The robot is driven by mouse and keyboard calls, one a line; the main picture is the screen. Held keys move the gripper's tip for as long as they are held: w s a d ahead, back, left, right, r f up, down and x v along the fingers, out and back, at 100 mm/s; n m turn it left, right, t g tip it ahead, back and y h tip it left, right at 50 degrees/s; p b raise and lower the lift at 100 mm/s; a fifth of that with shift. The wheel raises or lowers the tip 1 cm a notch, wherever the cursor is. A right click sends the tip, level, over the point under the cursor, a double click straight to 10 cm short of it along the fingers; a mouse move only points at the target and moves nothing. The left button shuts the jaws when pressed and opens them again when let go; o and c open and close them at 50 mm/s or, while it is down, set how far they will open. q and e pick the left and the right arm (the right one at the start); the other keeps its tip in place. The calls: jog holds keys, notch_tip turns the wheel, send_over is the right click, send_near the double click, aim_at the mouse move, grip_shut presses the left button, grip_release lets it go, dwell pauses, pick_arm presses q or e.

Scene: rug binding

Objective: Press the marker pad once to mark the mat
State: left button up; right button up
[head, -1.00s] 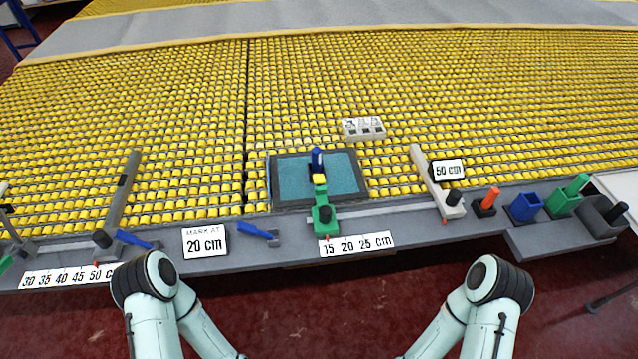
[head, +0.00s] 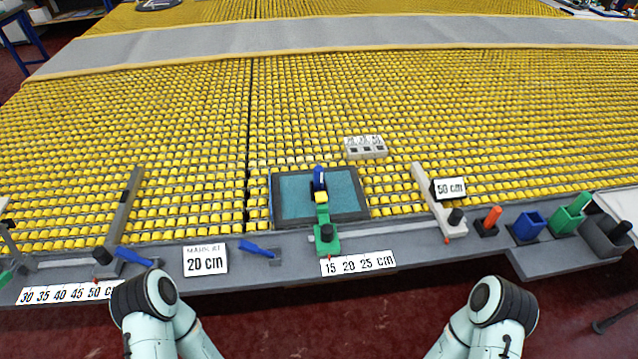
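A teal mat (head: 292,198) in a dark frame lies on the yellow tufted surface near the work ledge. A green tool (head: 326,238) reaches from the ledge onto the mat, with a yellow block (head: 321,197) and a blue upright piece (head: 318,177) at its far end. I cannot tell for sure which part is the marker pad. A white card (head: 206,260) on the ledge reads "MARK AT 20 cm". A scale strip (head: 358,262) below the green tool reads 15, 20, 25 cm. Both my arms show at the bottom edge, but neither gripper is in view.
A grey-white block with slots (head: 366,152) sits behind the mat. A grey bar (head: 433,200) with a "50 cm" label (head: 450,189) stands to the right. Blue (head: 528,225) and green (head: 566,222) holders are further right. A dark bar (head: 124,213) and blue levers are left.

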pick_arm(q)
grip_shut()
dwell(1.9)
